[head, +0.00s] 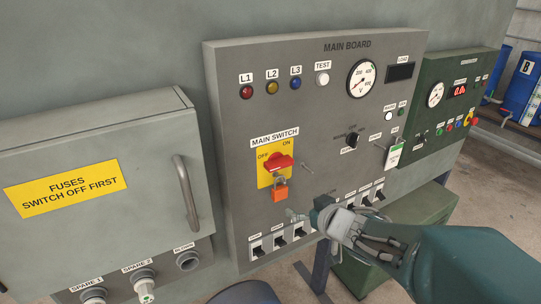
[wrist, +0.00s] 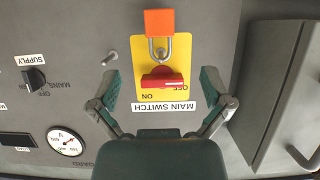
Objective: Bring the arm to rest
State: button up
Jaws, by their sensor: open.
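My gripper (head: 304,216) is in front of the lower part of the main board (head: 225,100) in the head view, with my arm coming in from the lower right. In the wrist view my gripper (wrist: 168,90) is open and empty, its fingers spread on either side of the red main switch (wrist: 162,77), apart from it. The red main switch (head: 279,162) sits on a yellow plate (head: 264,180). An orange padlock (head: 280,191) hangs below the switch; in the wrist view the padlock (wrist: 159,22) appears above it, upside down.
A grey fuse box (head: 100,150) with a metal handle (head: 186,194) stands at the left. Black breakers (head: 278,240) line the board's bottom, partly hidden by my gripper. A white-green tag (head: 394,156) hangs at the right. A green panel (head: 440,100) stands farther right.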

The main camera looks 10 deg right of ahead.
jog(key=s+d+r+m+g+h, duration=0.2)
jog(key=s+h, duration=0.1)
jog(key=s, duration=0.2)
jog(key=s+d+r+m+g+h, duration=0.1)
jog(key=s+r+m+g+h, duration=0.1)
jog(key=s+h, duration=0.25)
jog(key=s+a+f+g+y, duration=0.1)
jog(key=s+a+g+y, duration=0.2)
jog(key=s, duration=0.6)
jog(key=a, duration=0.2)
jog(key=shift+s+a+f, duration=0.2)
jog(key=shift+s+a, duration=0.15)
dwell(0.9)
